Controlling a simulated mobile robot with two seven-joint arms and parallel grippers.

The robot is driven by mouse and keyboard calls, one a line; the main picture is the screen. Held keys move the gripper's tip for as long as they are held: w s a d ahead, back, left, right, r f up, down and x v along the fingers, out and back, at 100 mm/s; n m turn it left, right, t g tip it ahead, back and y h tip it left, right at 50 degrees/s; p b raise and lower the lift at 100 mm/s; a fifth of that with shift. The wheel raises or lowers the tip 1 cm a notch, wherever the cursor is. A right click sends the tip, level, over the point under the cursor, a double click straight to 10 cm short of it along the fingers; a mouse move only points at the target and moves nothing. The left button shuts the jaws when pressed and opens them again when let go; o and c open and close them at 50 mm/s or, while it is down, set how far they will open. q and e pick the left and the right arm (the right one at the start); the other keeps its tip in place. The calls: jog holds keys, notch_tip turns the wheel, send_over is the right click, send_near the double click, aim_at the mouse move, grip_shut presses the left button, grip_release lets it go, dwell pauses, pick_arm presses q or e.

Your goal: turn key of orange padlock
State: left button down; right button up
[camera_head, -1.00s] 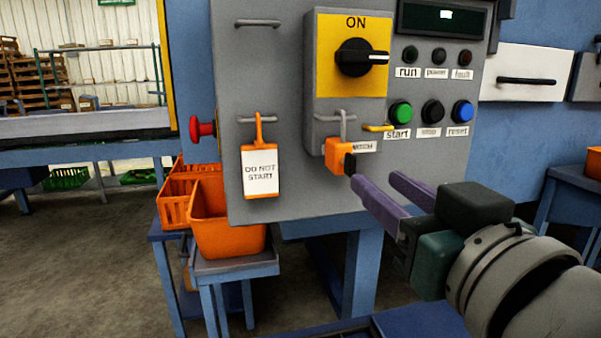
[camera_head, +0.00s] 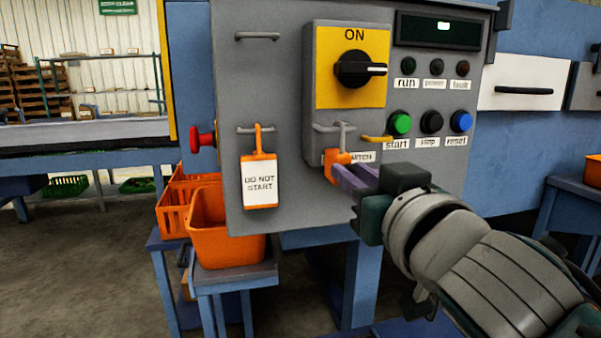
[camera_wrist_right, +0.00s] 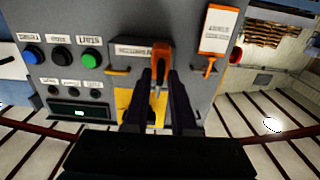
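The orange padlock (camera_head: 338,158) hangs from a grey shackle under the ON switch on the grey control box. It also shows in the wrist view (camera_wrist_right: 161,58), beyond my fingertips. My right gripper (camera_head: 352,178) has its purple fingers at the padlock's front right side. In the wrist view its two fingers (camera_wrist_right: 160,82) stand apart with a narrow gap, in line with the padlock. The padlock's black key is hidden by the fingers, so I cannot tell whether they grip it. My left gripper is not in view.
An orange DO NOT START tag (camera_head: 260,182) hangs left of the padlock. A yellow hook (camera_head: 376,139) and the green start button (camera_head: 400,123) are close on the right. A red knob (camera_head: 200,139) sticks out at the box's left side. Orange bins (camera_head: 228,240) stand below.

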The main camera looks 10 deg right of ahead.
grip_shut()
jog(key=shift+n, duration=0.3)
jog(key=n, duration=0.5)
jog(key=n+p, duration=0.1)
jog(key=n, duration=1.1)
jog(key=shift+a+f+p, duration=0.3)
jog(key=shift+a+p, duration=0.05)
jog(key=shift+p, duration=0.05)
jog(key=shift+n, duration=0.3)
dwell(0.3)
